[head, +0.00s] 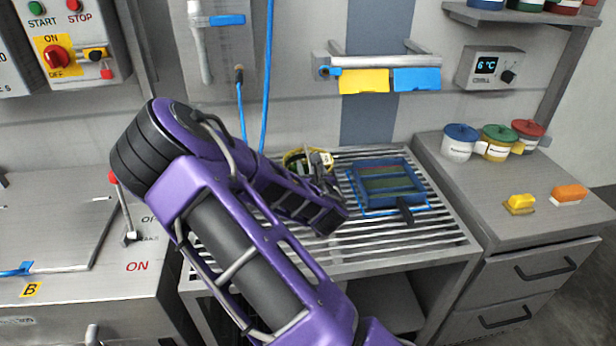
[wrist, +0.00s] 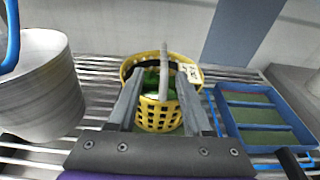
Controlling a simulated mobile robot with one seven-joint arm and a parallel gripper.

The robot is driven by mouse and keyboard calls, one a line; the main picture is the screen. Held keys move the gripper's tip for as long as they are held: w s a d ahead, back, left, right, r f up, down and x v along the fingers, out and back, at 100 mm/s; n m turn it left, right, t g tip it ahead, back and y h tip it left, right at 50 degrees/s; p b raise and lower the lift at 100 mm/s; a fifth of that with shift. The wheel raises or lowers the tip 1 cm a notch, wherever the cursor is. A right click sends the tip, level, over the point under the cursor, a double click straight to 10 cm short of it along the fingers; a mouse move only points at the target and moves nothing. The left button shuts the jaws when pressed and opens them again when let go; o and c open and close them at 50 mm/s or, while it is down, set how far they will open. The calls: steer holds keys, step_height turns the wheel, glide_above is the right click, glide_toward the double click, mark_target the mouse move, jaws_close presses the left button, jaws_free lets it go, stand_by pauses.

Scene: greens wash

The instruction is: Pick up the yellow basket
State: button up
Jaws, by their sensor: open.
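The yellow basket (wrist: 158,118) stands on the slatted rack in the wrist view. It has perforated walls, green contents, a dark band across its top and a pale label. In the head view only part of the yellow basket (head: 295,156) shows beyond my arm. My gripper (wrist: 161,82) is open, its two fingers reaching over the basket on either side of its middle. A grey bar stands up between the fingers; I cannot tell whether it is the basket's handle. Whether the fingers touch the basket is unclear. In the head view my gripper (head: 322,168) is partly hidden.
A blue tray (wrist: 225,122) with green compartments sits on the rack just right of the basket. A grey cylinder (wrist: 38,90) stands close on the left. The slatted rack (head: 420,242) is bare toward its front right. A wall rail (head: 385,62) holds yellow and blue cloths.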

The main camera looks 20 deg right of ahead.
mark_target(308, 152)
steer(key=x, duration=0.7)
steer(key=shift+d+r, duration=0.2)
steer(key=shift+d, duration=0.2)
steer(key=shift+w+d+f, duration=0.1)
steer(key=shift+w+f, duration=0.05)
steer(key=shift+w, duration=0.45)
jaws_close()
stand_by(0.5)
